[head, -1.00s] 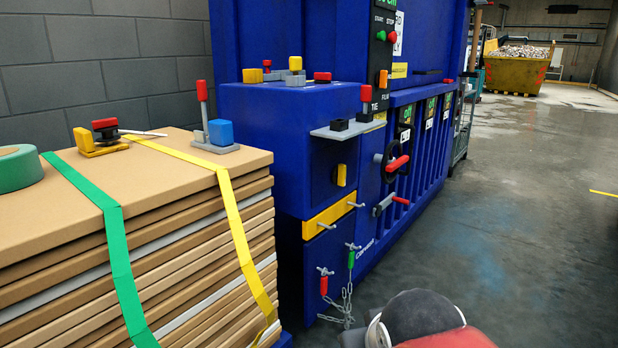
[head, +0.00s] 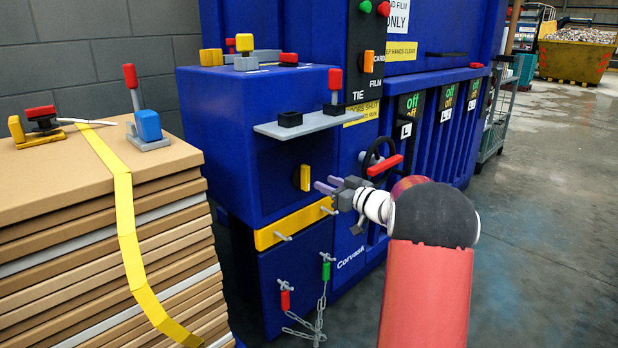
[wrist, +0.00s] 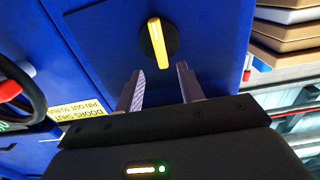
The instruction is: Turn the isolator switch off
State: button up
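The isolator switch (head: 305,178) looks to be the yellow rotary handle on the front of the blue machine, below the grey shelf. Its handle stands about upright in the head view. In the wrist view the same yellow handle (wrist: 158,42) sits on a black round plate, just beyond my fingertips and in line with the gap between them. My gripper (head: 324,186) is to the right of the handle in the head view, pointing toward it. In the wrist view my gripper (wrist: 160,74) is open, with nothing between its fingers and no visible contact with the handle.
A grey shelf (head: 310,125) juts out above the switch. A yellow bar (head: 292,226) with grey handles lies below it. A black wheel and red handle (head: 385,165) are close to my gripper. Stacked cardboard (head: 120,220) stands left; open floor (head: 540,190) lies right.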

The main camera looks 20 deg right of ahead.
aim_at(309, 176)
jog(key=x, duration=0.7)
jog(key=shift+w+a, duration=0.15)
jog(key=shift+w, duration=0.05)
jog(key=shift+f, duration=0.1)
grip_shut()
